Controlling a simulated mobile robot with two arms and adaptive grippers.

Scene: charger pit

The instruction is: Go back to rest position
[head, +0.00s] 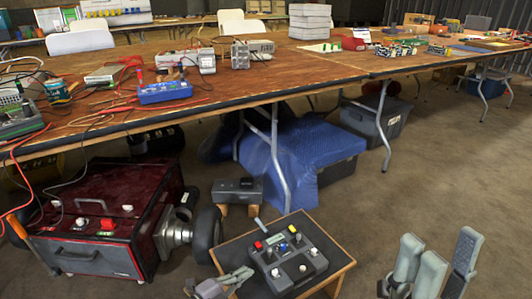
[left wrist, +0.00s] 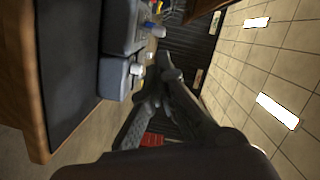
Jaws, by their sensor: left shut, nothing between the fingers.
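My left gripper (head: 236,279) is shut and empty at the front left edge of a small wooden stand, beside a dark control box (head: 287,262). In the left wrist view its fingers (left wrist: 163,70) are together with nothing between them; the control box (left wrist: 118,75) is on the left of that view. The box has red, yellow, blue and white knobs and a lever on top. My right gripper (head: 440,258) is at the lower right of the head view, fingers upward and spread apart, with nothing between them.
The small stand (head: 340,262) is close to my left gripper. A dark red machine (head: 105,225) with wheels is at the left. A long wooden table (head: 300,70) with electronics runs behind, with a blue-covered crate (head: 305,150) underneath. Floor around my right gripper is clear.

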